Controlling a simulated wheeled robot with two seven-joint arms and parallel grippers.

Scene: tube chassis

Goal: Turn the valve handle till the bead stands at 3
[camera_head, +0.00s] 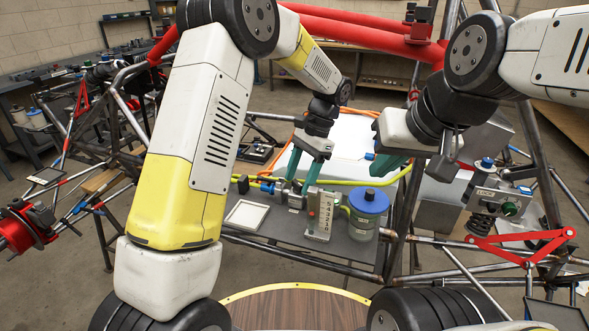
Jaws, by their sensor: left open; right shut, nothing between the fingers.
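A white gauge column (320,213) with black numerals stands upright on the grey shelf. A small red bead (311,213) shows at its left edge, around mid-height; the exact numeral beside it is too small to read surely. A small valve assembly with blue parts (268,187) sits left of the gauge, its handle not clearly visible behind my fingers. My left gripper (294,184) points down with teal fingers open over the right end of the valve assembly; contact cannot be told. My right gripper (379,175) is shut and empty, above and behind the blue-lidded jar.
A jar with a blue lid (369,203) stands right of the gauge. A yellow hose (345,182) runs behind them. A white-topped tray (246,215) lies at the shelf's left. Steel frame tubes and a red linkage (520,245) bound the right side.

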